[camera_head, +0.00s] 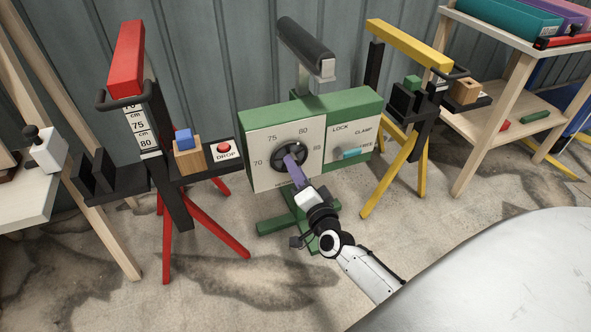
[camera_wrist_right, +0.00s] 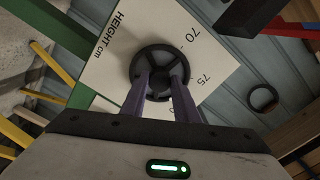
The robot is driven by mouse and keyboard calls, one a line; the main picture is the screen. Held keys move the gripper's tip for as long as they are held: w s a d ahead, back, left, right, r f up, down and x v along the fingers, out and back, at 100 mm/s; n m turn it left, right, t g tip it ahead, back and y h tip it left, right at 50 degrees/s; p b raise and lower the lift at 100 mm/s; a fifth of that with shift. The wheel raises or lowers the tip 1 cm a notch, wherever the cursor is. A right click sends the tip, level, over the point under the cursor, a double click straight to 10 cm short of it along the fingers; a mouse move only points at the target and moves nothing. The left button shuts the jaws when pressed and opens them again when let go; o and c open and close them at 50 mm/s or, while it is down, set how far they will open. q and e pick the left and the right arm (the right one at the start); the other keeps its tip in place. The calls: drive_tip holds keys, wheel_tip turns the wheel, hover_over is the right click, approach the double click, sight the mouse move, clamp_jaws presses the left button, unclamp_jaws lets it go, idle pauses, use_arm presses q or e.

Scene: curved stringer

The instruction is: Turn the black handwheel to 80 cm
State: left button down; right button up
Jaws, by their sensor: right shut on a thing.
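The black handwheel (camera_head: 287,155) is on the white height dial (camera_head: 262,171) of the green machine, among the marks 70, 75, 80 and a further one. My right gripper (camera_head: 290,160) reaches it from the lower right, its purple fingers shut on the wheel. In the right wrist view the handwheel (camera_wrist_right: 159,73) sits between the fingertips, with 70 and 75 on the dial beside it. I cannot tell which mark the wheel points to. My left gripper is not in view.
A red stand (camera_head: 178,207) with a DROP button plate (camera_head: 225,152) is left of the machine. A yellow stand (camera_head: 408,150) is at its right. A LOCK, CLAMP, FREE panel (camera_head: 351,139) with a pale blue lever (camera_head: 352,153) is right of the dial. A wooden shelf (camera_head: 497,125) stands far right.

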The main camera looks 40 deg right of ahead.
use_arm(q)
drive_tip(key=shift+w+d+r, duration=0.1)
use_arm(e)
drive_tip(key=shift+m, duration=0.3)
drive_tip(key=o, duration=1.1)
drive_tip(key=shift+c, duration=0.2)
drive_tip(key=shift+s, duration=0.1)
use_arm(q)
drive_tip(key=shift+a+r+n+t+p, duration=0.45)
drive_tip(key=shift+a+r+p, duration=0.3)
drive_tip(key=shift+p, duration=0.5)
use_arm(e)
drive_tip(key=v, duration=1)
drive_tip(key=shift+a, duration=0.1)
